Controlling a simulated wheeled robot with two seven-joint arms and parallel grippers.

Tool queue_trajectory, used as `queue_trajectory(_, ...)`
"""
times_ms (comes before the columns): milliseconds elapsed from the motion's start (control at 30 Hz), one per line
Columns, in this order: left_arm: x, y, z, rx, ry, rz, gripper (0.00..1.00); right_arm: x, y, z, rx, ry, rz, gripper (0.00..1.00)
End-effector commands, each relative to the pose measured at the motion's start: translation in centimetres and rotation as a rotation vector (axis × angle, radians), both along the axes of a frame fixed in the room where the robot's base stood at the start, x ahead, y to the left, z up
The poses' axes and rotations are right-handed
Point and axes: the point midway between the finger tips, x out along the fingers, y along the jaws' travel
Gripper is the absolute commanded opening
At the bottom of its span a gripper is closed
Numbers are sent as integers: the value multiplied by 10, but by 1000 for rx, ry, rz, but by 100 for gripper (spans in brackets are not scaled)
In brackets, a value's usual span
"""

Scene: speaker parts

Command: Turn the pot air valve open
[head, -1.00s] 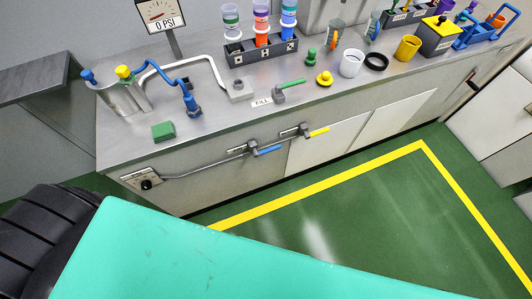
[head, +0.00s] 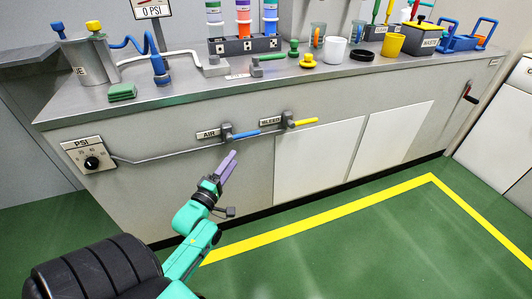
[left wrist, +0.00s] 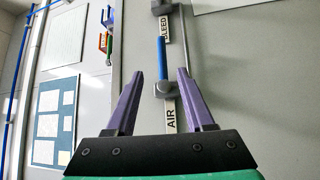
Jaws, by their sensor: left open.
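The pot air valve is on the front of the counter beside a label reading AIR. Its blue handle (head: 246,134) lies along the pipe, pointing right, with a grey body (head: 227,132). In the left wrist view the blue handle (left wrist: 162,59) stands between the fingertips in the picture, beyond them. My left gripper (head: 229,164) is open and empty, just below the air valve in the head view; its purple fingers also show in the left wrist view (left wrist: 155,78). I see no contact with the handle. My right gripper is not in view.
A bleed valve with a yellow handle (head: 304,122) sits close to the right on the same pipe. A PSI regulator dial (head: 91,163) is at the left. The counter top (head: 190,92) holds cups, racks and a green sponge (head: 122,92). The floor in front is clear.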

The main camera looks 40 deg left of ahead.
Motion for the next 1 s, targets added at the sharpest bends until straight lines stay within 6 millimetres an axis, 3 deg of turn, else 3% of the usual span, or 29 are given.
queue_trajectory(500,120,20,17,5,3,1,53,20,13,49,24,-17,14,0)
queue_trajectory(633,133,22,19,4,6,0,53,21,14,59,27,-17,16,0)
queue_trajectory(867,135,22,20,4,8,1,53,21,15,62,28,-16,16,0)
queue_trajectory(900,135,22,20,4,8,1,50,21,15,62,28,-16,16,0)
queue_trajectory(1000,135,22,20,4,7,1,11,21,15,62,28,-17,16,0)
